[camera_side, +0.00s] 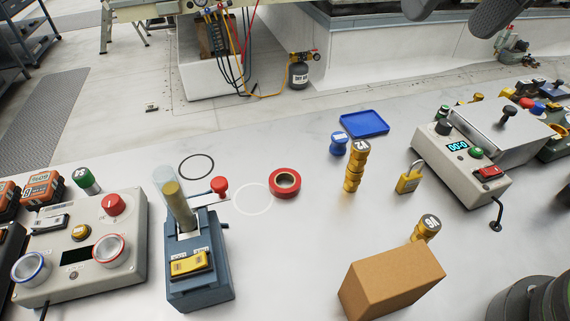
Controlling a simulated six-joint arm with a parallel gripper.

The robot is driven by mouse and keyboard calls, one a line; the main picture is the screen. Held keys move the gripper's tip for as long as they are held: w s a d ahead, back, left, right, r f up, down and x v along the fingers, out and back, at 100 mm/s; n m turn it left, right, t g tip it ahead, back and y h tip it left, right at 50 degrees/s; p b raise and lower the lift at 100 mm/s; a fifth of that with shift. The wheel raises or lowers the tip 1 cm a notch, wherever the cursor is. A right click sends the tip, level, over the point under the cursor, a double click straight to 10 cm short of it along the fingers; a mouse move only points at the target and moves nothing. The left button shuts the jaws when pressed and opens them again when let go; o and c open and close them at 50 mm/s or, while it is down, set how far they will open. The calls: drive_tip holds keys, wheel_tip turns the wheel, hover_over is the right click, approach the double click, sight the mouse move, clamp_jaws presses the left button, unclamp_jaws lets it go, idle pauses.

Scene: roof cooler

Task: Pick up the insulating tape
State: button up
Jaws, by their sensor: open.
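The insulating tape (284,194) is a red roll with a pale core. It lies flat on the light grey worktop (300,250) near the middle of the view, just right of a white ring outline. Nothing covers it. Two dark rounded shapes at the top right edge look like the fingers of my gripper (450,14). They are spread apart with nothing visible between them, well away from the tape. The rest of the gripper is cut off by the frame.
A blue lever box (200,285) with a red knob (219,185) stands left of the tape. A yellow stacked piece (353,172), blue spool (338,145), blue tray (364,123) and padlock (408,180) stand right. A cardboard box (392,280) is in front.

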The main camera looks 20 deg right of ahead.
drive_tip(key=w+a+f+n+g, duration=0.1)
drive_tip(key=w+a+f, duration=0.4)
drive_tip(key=n+g+h, duration=0.2)
approach(284, 185)
drive_tip(key=shift+s+d+f, duration=0.2)
drive_tip(key=shift+s+f, duration=0.05)
drive_tip(key=shift+f, duration=0.45)
drive_tip(key=shift+w+a+f, duration=0.1)
drive_tip(key=shift+w+f, duration=0.05)
drive_tip(key=shift+f, duration=0.85)
drive_tip(key=shift+w+d+f, duration=0.1)
drive_tip(key=shift+w+f, duration=0.05)
drive_tip(key=shift+f, duration=0.8)
drive_tip(key=shift+w+a+f, duration=0.1)
drive_tip(key=shift+w+f, duration=0.1)
drive_tip(key=shift+f, duration=0.8)
drive_tip(key=c, duration=1)
